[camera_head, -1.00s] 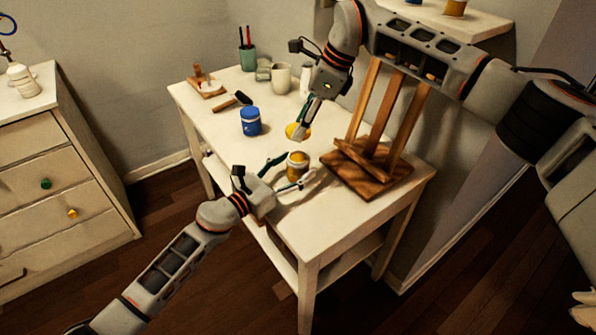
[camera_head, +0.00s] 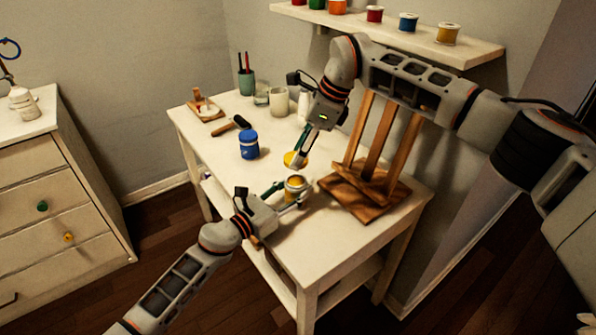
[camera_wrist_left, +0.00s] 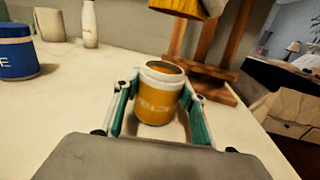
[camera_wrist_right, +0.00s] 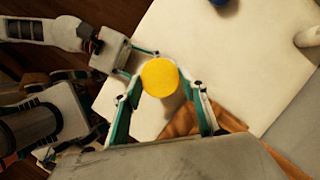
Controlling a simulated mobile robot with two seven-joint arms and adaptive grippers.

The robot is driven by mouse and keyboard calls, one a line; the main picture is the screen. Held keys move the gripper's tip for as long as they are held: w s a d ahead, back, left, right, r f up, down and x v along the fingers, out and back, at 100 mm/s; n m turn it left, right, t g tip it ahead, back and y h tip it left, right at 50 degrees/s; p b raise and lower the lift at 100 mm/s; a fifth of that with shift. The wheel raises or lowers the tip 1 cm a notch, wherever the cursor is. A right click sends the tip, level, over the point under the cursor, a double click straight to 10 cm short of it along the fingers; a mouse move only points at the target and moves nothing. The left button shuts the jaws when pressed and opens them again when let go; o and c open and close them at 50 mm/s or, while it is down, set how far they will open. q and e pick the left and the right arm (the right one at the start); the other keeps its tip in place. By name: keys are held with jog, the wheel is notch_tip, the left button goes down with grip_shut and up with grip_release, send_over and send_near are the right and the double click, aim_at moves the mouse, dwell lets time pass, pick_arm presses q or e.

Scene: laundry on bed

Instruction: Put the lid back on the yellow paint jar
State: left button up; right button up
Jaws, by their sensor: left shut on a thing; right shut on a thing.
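The yellow paint jar (camera_head: 295,187) stands upright and uncovered on the white table. My left gripper (camera_head: 288,194) is shut around its body; the jar also shows between the fingers in the left wrist view (camera_wrist_left: 160,98). The yellow lid (camera_head: 294,160) is held by my right gripper (camera_head: 297,160), a little above and behind the jar in the head view. In the left wrist view the lid (camera_wrist_left: 180,6) shows at the top edge, apart from the jar. The right wrist view shows the round lid (camera_wrist_right: 160,77) between the fingertips, hiding the jar.
A blue paint jar (camera_head: 249,145) stands left of the lid. A wooden easel (camera_head: 370,188) stands close on the right. A hammer (camera_head: 233,127), a white cup (camera_head: 279,101) and a green brush holder (camera_head: 246,82) are farther back.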

aim_at(294, 182)
jog(key=shift+f, duration=1.85)
jog(key=shift+f, duration=0.85)
pick_arm(q)
grip_shut()
pick_arm(e)
jog(key=shift+f, duration=0.6)
